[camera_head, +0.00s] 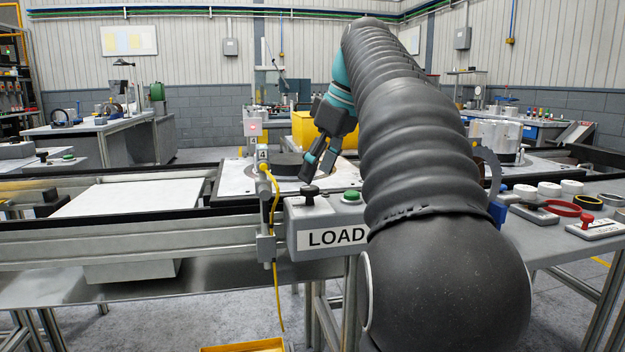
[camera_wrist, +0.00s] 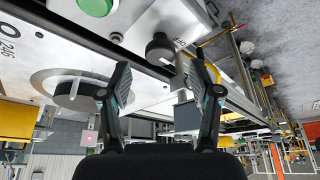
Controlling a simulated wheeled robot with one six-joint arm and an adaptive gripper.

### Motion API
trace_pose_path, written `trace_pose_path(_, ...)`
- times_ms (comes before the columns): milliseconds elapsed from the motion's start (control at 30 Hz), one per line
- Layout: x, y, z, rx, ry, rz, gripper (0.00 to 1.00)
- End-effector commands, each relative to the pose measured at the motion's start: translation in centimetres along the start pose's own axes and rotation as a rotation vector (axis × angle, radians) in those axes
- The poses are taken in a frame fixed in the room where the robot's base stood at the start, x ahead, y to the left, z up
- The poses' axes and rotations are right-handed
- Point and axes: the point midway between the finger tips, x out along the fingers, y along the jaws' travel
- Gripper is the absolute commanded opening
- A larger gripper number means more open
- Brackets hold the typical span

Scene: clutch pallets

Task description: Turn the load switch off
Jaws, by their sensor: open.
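The LOAD control box (camera_head: 300,238) is grey with a white label and stands at the front of the conveyor. The load switch (camera_head: 309,192) is a black knob on its top left, upright as seen. It appears as a dark round knob (camera_wrist: 160,47) in the wrist view, beyond the fingertips. A green button (camera_head: 351,196) sits to its right and shows at the wrist view's top edge (camera_wrist: 97,5). My gripper (camera_head: 316,168) is open and empty just above and behind the knob. In the wrist view its fingers (camera_wrist: 158,82) are spread apart, with no contact visible.
A pallet with a dark clutch disc (camera_head: 287,163) lies behind the box. A sensor post with a yellow cable (camera_head: 274,205) stands close left. A white plate (camera_head: 130,197) lies further left. A right-hand table holds rings and a red-knobbed box (camera_head: 597,229).

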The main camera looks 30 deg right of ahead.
Motion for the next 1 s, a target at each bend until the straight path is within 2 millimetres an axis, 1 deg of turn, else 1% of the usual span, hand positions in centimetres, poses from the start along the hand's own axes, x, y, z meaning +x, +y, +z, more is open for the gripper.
trace_pose_path(100,-1.7,0.1,0.0,0.000,0.000,0.001,0.63)
trace_pose_path(200,-2.7,0.1,-0.1,0.000,0.001,0.000,0.63)
trace_pose_path(400,-3.8,0.1,0.0,0.000,0.001,-0.001,0.63)
trace_pose_path(1000,-3.9,0.0,0.0,0.000,0.000,-0.001,0.63)
